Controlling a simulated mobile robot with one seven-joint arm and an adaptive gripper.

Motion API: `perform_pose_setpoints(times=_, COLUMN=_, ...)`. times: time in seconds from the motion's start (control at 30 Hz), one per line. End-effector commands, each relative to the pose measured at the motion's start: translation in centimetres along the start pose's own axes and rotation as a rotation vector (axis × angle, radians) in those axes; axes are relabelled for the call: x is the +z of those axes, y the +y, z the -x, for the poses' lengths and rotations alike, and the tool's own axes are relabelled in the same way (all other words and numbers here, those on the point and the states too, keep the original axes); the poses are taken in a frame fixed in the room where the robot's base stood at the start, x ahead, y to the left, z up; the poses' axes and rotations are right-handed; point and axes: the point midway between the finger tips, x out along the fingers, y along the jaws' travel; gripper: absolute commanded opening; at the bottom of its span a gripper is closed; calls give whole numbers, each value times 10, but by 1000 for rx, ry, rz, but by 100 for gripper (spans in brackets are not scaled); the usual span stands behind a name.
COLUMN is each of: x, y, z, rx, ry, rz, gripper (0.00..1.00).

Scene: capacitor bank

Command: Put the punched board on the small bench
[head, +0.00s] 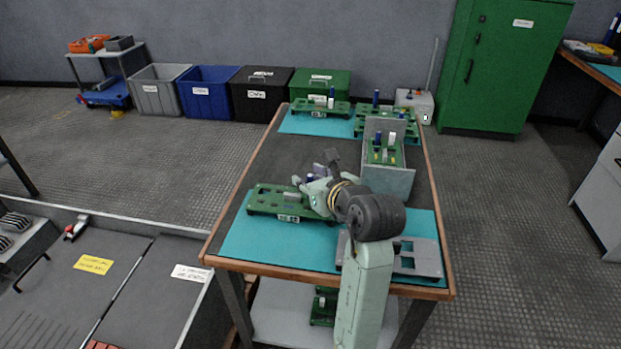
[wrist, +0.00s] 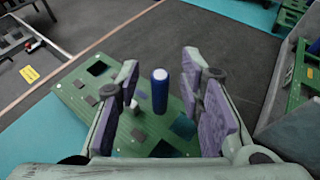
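A green punched board (head: 270,203) with square holes lies on the turquoise mat at the near left of the wooden-edged table. In the wrist view the green board (wrist: 75,95) spreads under my fingers, and a blue cylinder (wrist: 160,92) stands on it. My gripper (head: 322,182) is low over the board's right end. Its purple-padded fingers (wrist: 160,105) are open on either side of the blue cylinder, with gaps showing. A grey punched plate (head: 425,257) lies at the near right, partly behind my arm. I cannot tell which surface is the small bench.
A grey open bin (head: 389,183) holding a green board stands right of my gripper. More green boards (head: 320,106) sit at the table's far end, on another turquoise mat (head: 300,124). The table's middle left (head: 285,155) is clear. Crates (head: 207,93) line the wall.

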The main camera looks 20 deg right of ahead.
Motion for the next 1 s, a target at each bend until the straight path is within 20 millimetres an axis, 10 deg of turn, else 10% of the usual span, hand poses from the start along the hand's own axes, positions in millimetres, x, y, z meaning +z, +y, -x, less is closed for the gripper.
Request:
perform_pose_setpoints(times=0.33, x=0, y=-1, z=9, rx=-2, ry=1, rz=-1, gripper=35)
perform_pose_setpoints(times=1.0, x=0, y=0, z=118, rx=-2, ry=-1, rz=1, gripper=35)
